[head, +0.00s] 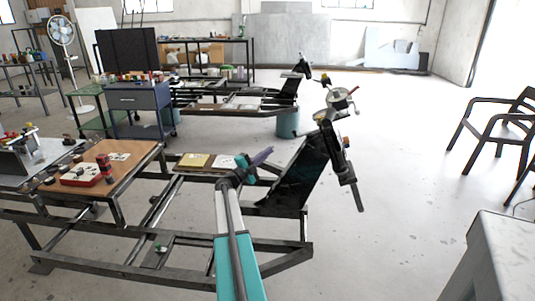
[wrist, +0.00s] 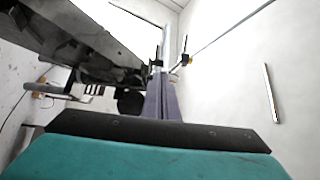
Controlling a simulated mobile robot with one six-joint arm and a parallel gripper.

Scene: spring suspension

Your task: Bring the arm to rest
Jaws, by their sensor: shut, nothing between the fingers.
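My arm rises from the bottom middle of the head view, teal and grey, and bends at a teal joint just past the near bench. My gripper (head: 263,155) is at its end, with purple fingers pointing up and to the right, in front of the dark slanted panel. In the wrist view my gripper (wrist: 162,97) shows as two purple fingers side by side, shut and with nothing held. No loose object touches the fingers.
The dark slanted panel (head: 298,172) stands at the right end of a metal-frame bench (head: 180,262). A wooden board (head: 122,172) carries a red-edged tray (head: 84,181). A grey block (head: 495,262) is at lower right, chairs (head: 503,130) beyond. Floor between is clear.

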